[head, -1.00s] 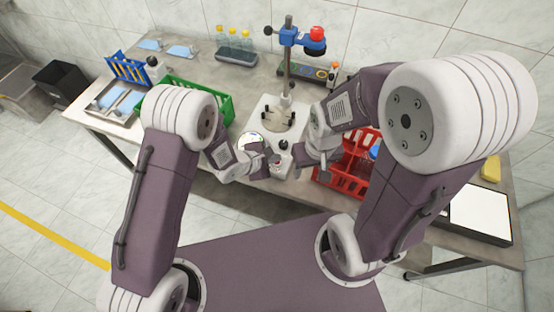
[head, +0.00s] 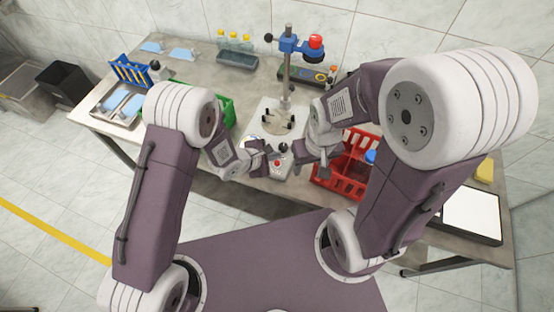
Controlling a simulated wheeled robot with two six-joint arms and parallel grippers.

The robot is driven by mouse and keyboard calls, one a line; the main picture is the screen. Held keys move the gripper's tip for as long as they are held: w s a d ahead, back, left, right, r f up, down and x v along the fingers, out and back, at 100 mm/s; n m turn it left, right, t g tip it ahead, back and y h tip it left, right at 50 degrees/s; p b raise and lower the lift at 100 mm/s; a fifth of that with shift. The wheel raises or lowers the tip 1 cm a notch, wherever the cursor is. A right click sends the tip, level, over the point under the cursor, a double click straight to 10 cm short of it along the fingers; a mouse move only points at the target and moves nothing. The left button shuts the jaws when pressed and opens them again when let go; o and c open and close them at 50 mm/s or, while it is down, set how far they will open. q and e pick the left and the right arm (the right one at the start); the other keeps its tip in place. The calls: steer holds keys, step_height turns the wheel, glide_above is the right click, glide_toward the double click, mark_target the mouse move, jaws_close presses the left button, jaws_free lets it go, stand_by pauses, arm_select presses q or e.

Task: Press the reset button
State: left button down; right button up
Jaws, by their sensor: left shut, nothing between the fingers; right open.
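A small pale control box (head: 281,173) with a red button (head: 278,163) on top stands at the table's front edge, in front of the pale feeder base (head: 266,113). I cannot read any label on it. My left gripper (head: 276,152) is shut and empty, its tip beside and just behind the red button; I cannot tell whether it touches anything. My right gripper (head: 325,170) is open and empty, to the right of the box and near the red rack (head: 346,178).
A post with a blue head and red knob (head: 316,41) rises behind the base. A green crate (head: 228,111) stands left, with a steel tray (head: 118,112) and blue rack (head: 131,71) beyond. A dark-framed white panel (head: 470,214) lies right.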

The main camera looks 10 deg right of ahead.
mark_target(275, 165)
arm_select(q)
step_height(275, 165, up, 3)
steer(key=p, duration=0.2)
steer(key=shift+r+p, duration=0.15)
steer(key=shift+p, duration=0.2)
stand_by(0.4)
